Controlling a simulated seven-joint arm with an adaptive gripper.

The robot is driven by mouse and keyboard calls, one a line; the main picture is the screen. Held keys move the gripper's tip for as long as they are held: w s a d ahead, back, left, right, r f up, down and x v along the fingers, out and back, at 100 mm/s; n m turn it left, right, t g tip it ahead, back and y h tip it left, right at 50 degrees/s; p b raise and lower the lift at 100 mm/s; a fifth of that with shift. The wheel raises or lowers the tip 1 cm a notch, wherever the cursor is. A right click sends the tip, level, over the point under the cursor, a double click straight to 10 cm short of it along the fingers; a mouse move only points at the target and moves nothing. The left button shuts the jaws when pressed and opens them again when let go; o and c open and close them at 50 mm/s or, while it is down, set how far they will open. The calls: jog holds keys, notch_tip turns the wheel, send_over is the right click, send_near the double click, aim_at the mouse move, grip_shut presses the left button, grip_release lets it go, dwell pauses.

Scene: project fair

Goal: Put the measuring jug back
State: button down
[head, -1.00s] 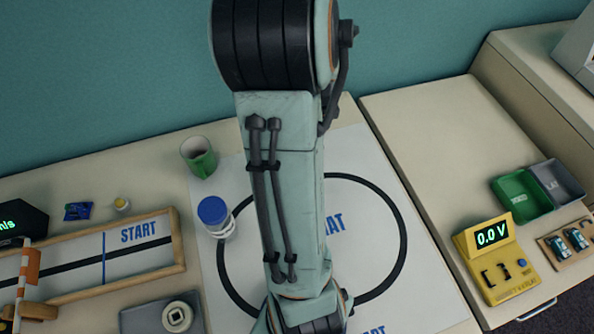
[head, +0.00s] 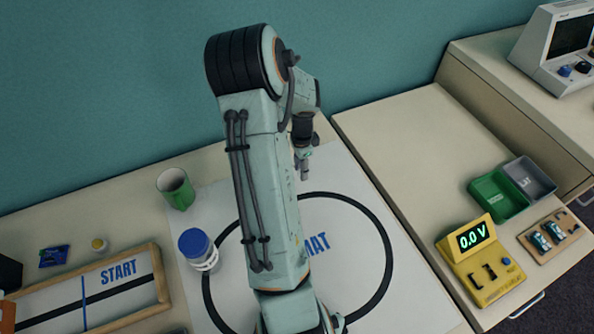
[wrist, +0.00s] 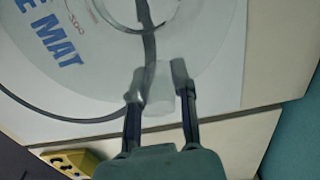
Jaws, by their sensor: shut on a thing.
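The clear measuring jug (wrist: 118,12) shows at the top of the wrist view, cut off by the frame edge, with faint markings on its see-through wall. My gripper (wrist: 160,85) is shut on a pale, see-through part of it, which looks like its handle. In the head view my gripper (head: 303,172) shows just right of my arm, over the far part of the white mat (head: 350,290). I cannot make out the jug in the head view. Whether its base touches the mat is unclear.
A blue-lidded white jar (head: 203,250) and a green mug (head: 175,189) stand left of my arm. A framed START track (head: 118,272) lies farther left. To the right are a yellow meter (head: 475,262), a green-and-grey tray (head: 497,197) and clear bench top (head: 410,150).

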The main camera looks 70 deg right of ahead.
jog(key=shift+w+d+f, duration=0.25)
jog(key=shift+d+f, duration=0.3)
jog(key=shift+f, duration=0.1)
jog(key=shift+d+f, duration=0.15)
jog(key=shift+f, duration=0.75)
jog(key=shift+d+f, duration=0.1)
jog(key=shift+f, duration=0.8)
jog(key=shift+f, duration=0.15)
jog(key=c, duration=0.9)
grip_release()
jog(key=shift+c, duration=0.2)
notch_tip(320, 180, up, 12)
jog(key=shift+r, duration=0.2)
